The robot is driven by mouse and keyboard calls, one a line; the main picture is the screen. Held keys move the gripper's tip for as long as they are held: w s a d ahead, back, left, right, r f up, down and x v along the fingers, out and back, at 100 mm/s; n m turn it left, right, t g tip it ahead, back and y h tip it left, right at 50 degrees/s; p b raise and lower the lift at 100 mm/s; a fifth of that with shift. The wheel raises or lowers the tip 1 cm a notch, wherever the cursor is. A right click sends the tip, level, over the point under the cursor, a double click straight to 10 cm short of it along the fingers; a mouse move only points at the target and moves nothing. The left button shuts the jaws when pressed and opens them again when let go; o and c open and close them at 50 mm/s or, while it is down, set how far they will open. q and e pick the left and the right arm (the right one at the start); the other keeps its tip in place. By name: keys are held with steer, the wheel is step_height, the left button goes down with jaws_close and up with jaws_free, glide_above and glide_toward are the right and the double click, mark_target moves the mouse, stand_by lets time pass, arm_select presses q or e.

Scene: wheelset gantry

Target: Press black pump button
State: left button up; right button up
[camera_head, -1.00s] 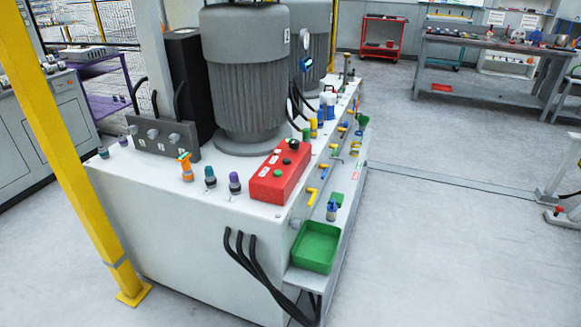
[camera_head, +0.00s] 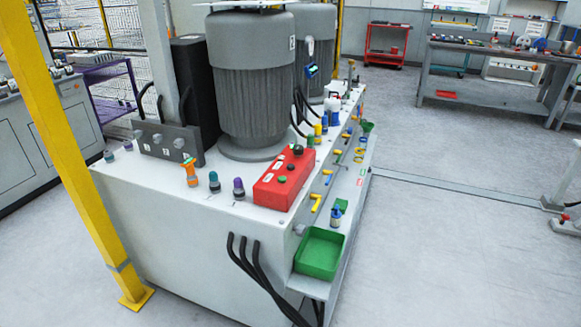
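A red control box (camera_head: 270,194) lies on the white top of the pump unit (camera_head: 180,220), in front of the large grey motor (camera_head: 251,75). The box has white labels, a green button (camera_head: 282,179) and a small dark button (camera_head: 291,166) behind it. A round black button (camera_head: 297,150) stands at the box's far end. The button lettering is too small to read. Neither of my grippers is in view, and nothing covers the box's top.
A yellow post (camera_head: 75,150) stands at the left front. Teal and purple capped fittings (camera_head: 214,182) stand left of the box. A green tray (camera_head: 318,253) and black hoses (camera_head: 262,275) are at the front right.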

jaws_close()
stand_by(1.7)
